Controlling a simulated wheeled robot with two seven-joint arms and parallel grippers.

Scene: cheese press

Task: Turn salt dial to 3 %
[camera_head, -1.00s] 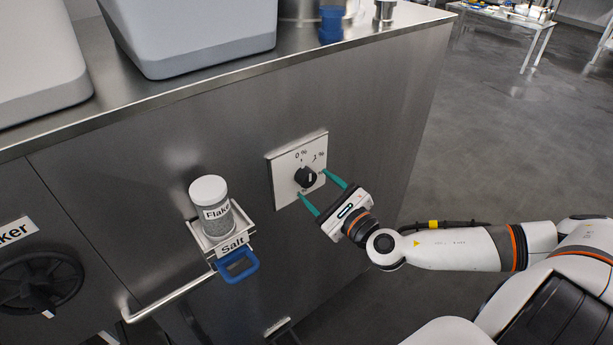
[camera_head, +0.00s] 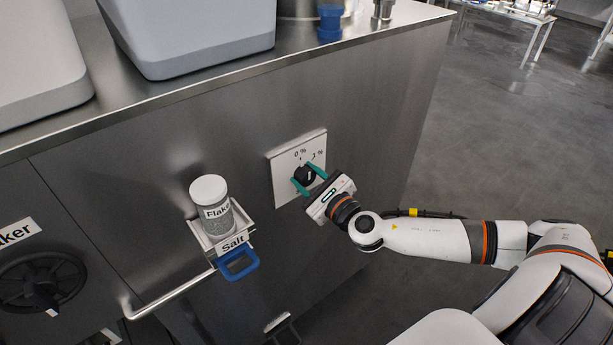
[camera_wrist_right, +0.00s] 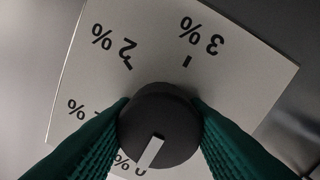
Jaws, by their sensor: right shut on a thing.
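The salt dial (camera_head: 302,174) is a round black knob on a pale square plate (camera_head: 284,163) on the steel cabinet front. In the right wrist view the dial (camera_wrist_right: 172,108) shows a white pointer mark directed at the bottom of the picture, by the partly hidden 0 % label. The 1 % label is partly covered by a finger; the 2 % (camera_wrist_right: 115,43) and 3 % (camera_wrist_right: 202,37) labels are clear. My right gripper (camera_head: 307,179) is shut on the dial, one green finger on each side. My left gripper is not in view.
A salt jar (camera_head: 212,210) with a white lid stands in a small holder left of the plate, with a blue handle (camera_head: 238,264) below. A metal rail (camera_head: 170,297) juts out lower left. Grey tubs (camera_head: 195,35) stand on the counter. Open floor lies right of the cabinet.

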